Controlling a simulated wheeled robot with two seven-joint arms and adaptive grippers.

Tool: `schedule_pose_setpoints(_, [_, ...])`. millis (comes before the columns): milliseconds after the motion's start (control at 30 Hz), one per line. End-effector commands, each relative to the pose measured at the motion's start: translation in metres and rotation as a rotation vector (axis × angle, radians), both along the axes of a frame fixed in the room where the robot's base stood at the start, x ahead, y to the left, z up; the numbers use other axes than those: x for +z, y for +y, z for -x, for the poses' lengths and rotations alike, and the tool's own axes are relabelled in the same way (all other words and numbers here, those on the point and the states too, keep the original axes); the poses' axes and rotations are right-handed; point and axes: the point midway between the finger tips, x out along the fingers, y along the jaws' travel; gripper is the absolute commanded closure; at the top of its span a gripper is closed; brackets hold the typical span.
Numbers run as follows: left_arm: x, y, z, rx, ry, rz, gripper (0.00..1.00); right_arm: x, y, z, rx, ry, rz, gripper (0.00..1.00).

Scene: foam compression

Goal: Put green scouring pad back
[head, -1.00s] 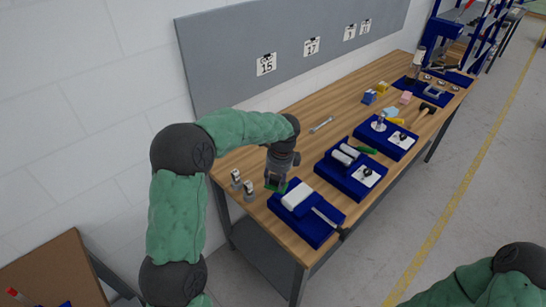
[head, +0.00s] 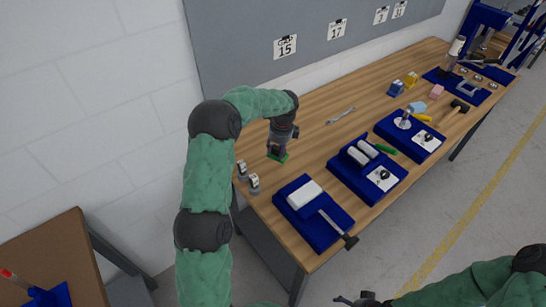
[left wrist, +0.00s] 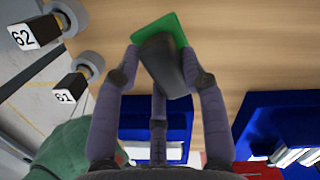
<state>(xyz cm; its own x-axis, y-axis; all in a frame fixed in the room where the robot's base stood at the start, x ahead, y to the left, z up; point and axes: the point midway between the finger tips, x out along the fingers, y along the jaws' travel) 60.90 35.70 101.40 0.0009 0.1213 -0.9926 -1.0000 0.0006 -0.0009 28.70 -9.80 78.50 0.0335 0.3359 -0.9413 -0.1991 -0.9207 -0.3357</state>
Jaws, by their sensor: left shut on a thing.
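The green scouring pad (head: 282,158) shows under my left gripper (head: 278,151), over the wooden bench behind the nearest blue tray (head: 322,237). In the left wrist view the pad (left wrist: 176,24) is a green slab with a dark grey block (left wrist: 163,64) against it. My left gripper's fingers (left wrist: 165,75) are shut around this grey block. Whether the pad touches the bench is unclear. The nearest tray holds a white block (head: 304,194) and a dark-handled tool (head: 335,225). My right gripper (head: 364,299) shows partly at the bottom edge, too small to read.
Two grey stands labelled 61 (left wrist: 65,96) and 62 (left wrist: 24,36) stand at the bench's left end. More blue trays (head: 368,185) line the front edge to the right. A wrench (head: 341,115) lies farther back. Bare wood surrounds the pad.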

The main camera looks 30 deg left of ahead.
Motion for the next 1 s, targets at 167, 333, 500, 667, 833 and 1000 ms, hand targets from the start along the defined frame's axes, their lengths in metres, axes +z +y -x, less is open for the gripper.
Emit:
schedule_pose_setpoints(167, [-0.021,0.016,-0.008,0.002,-0.002,-0.001,0.89,-0.003,0.0,0.0,0.0,0.0,0.0,0.05])
schedule_pose_setpoints(333, [-0.026,0.021,-0.011,0.001,-0.004,-0.001,0.89,-0.003,0.0,0.0,0.0,0.0,0.0,0.05])
schedule_pose_setpoints(500, [-0.045,0.027,-0.012,0.0,0.001,0.0,0.89,-0.006,0.0,0.0,0.0,0.0,0.0,0.05])
schedule_pose_setpoints(667, [-0.064,0.027,-0.013,0.001,-0.002,-0.001,0.89,-0.01,0.0,0.0,0.0,0.0,0.0,0.05])
schedule_pose_setpoints(833, [-0.064,0.027,-0.013,0.001,-0.004,-0.001,0.89,-0.009,0.0,0.0,0.0,0.0,0.0,0.05])
schedule_pose_setpoints(1000, [-0.066,0.027,-0.013,0.001,-0.003,-0.001,0.89,-0.01,0.0,0.0,0.0,0.0,0.0,0.05])
